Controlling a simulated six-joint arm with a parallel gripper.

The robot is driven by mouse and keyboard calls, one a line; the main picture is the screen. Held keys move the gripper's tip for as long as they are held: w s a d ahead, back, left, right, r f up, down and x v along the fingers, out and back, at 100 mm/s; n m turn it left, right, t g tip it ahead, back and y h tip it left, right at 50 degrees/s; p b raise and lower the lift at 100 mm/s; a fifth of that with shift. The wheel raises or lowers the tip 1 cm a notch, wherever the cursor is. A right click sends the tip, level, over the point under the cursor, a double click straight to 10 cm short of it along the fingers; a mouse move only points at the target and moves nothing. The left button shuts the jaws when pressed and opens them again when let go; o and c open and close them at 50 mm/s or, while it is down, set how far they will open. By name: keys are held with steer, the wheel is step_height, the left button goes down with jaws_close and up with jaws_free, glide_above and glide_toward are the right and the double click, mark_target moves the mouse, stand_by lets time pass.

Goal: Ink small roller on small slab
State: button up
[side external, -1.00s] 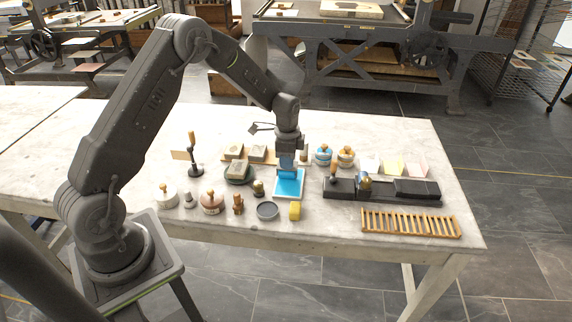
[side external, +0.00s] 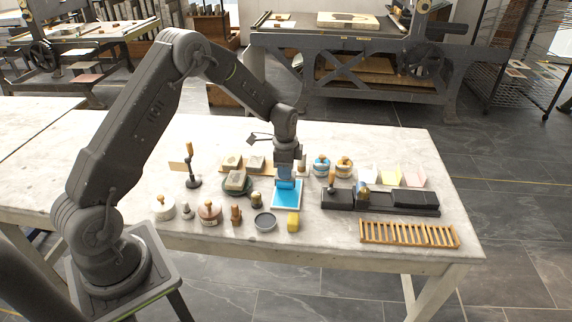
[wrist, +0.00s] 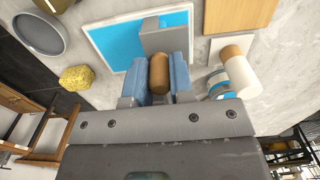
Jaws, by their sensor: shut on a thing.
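The small slab (side external: 286,203) is bright blue with a pale border and lies flat near the middle of the table. It also shows in the wrist view (wrist: 115,37). My gripper (wrist: 158,80) is over the slab, its two blue fingers shut on the brown wooden handle of the small roller (wrist: 159,74). A grey part of the roller (wrist: 166,38) reaches over the blue face beyond the fingers. The roller's lower side is hidden, so I cannot tell whether it touches the slab. In the side external view my gripper (side external: 286,174) points down.
Near the slab are a yellow sponge (side external: 293,222), a dark round dish (side external: 265,221) and several wooden-knobbed jars. A black tool tray (side external: 380,202) and wooden rack (side external: 408,233) lie right.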

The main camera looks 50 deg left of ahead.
steer(key=shift+s+d, duration=2.55)
steer(key=shift+d, duration=0.05)
steer(key=shift+w+a+f, duration=0.1)
steer(key=shift+w+a, duration=3.4)
steer(key=shift+a, duration=0.25)
steer(key=shift+w+r, duration=0.1)
steer(key=shift+r, duration=1.5)
steer(key=shift+d, duration=0.1)
